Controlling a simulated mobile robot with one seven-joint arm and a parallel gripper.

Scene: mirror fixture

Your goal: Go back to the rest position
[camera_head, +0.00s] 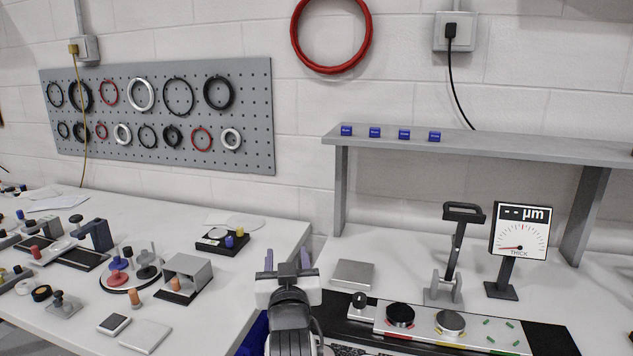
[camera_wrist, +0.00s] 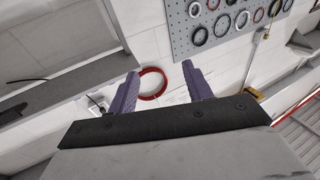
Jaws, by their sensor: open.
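My gripper (camera_head: 287,262) is raised in front of the gap between the two benches in the head view. Its two purple fingers stand apart with nothing between them. In the wrist view my gripper (camera_wrist: 163,95) is also open and empty. The large red ring on the wall (camera_wrist: 152,84) shows behind the fingers, well apart from them. The rest position itself is not marked in either view.
The left bench (camera_head: 220,288) carries several small fixtures. The right bench (camera_head: 400,255) holds a black fixture base (camera_head: 545,338), a lever stand (camera_head: 457,250) and a gauge (camera_head: 521,230). A grey shelf (camera_head: 500,148) bears several blue blocks. A pegboard (camera_head: 255,120) hangs behind.

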